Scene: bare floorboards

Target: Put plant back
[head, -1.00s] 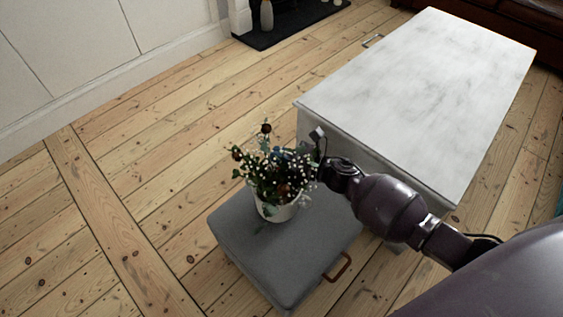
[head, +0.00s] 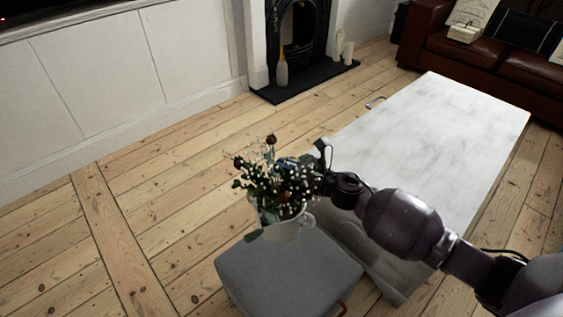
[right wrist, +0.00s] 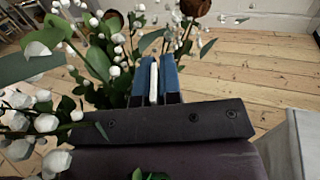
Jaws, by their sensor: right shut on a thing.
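The plant (head: 268,186) has dark red blooms, small white flowers and green leaves in a white pot (head: 284,230). My right gripper (head: 309,176) reaches it from the right, its fingers partly hidden by the foliage. In the right wrist view, the blue finger pads of my right gripper (right wrist: 153,80) are shut on a thin white edge, which looks like part of the pot. The pot appears held above the grey stool (head: 290,278). Leaves and white flowers crowd the left of the wrist view. My left gripper is not in view.
A white marble-topped table (head: 430,135) stands right of the plant, under my right arm. A fireplace with a dark hearth (head: 305,83) holds a bottle and candles at the back. A brown sofa (head: 490,65) is at back right. Floorboards on the left are clear.

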